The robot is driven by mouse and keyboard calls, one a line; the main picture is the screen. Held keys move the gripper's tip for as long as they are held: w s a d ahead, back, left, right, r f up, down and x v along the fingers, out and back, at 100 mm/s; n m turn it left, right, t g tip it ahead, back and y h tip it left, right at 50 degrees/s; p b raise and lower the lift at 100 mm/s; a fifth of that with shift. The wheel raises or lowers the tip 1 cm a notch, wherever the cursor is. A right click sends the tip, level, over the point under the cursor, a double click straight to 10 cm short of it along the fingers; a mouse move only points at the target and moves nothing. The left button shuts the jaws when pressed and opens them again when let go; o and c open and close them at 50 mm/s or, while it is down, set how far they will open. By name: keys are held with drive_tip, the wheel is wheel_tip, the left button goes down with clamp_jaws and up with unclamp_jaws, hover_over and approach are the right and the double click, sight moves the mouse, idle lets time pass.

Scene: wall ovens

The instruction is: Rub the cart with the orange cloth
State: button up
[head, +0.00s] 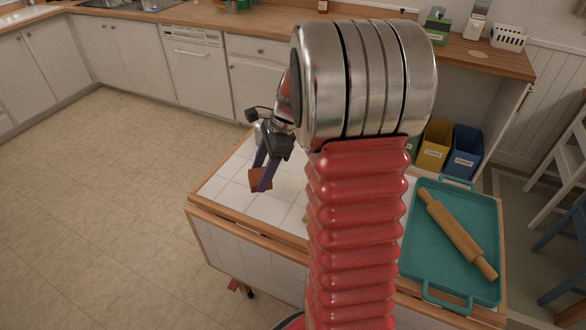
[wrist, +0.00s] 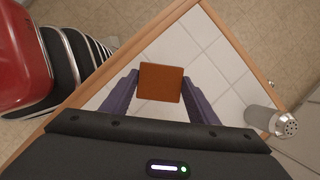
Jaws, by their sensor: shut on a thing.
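The cart (head: 228,188) has a white tiled top with a wooden rim, and its top also shows in the wrist view (wrist: 213,68). The orange cloth (head: 260,180) is a small square that looks brownish orange. In the wrist view the cloth (wrist: 161,82) sits between the two purple fingers of my gripper (wrist: 160,90), which is shut on it. My gripper (head: 264,174) is over the left part of the cart top in the head view. I cannot tell whether the cloth touches the tiles. My arm hides the middle of the cart.
A teal tray (head: 423,235) with a rolling pin (head: 457,234) lies on the cart's right part. A metal shaker (wrist: 268,121) stands near the cart's edge. Yellow (head: 434,146) and blue (head: 464,151) bins stand behind. The floor (head: 95,190) at left is clear.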

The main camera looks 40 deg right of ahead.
drive_tip(key=s+d+r+m+t+h, duration=0.1)
drive_tip(key=s+d+m+t+h, duration=0.1)
drive_tip(key=s+d+m, duration=0.3)
drive_tip(key=d+m, duration=0.1)
drive_tip(key=m, duration=0.3)
drive_tip(key=shift+s+r+h, duration=0.2)
drive_tip(key=shift+s+h, duration=0.15)
drive_tip(key=shift+h, duration=0.05)
drive_tip(key=shift+d+f, duration=0.1)
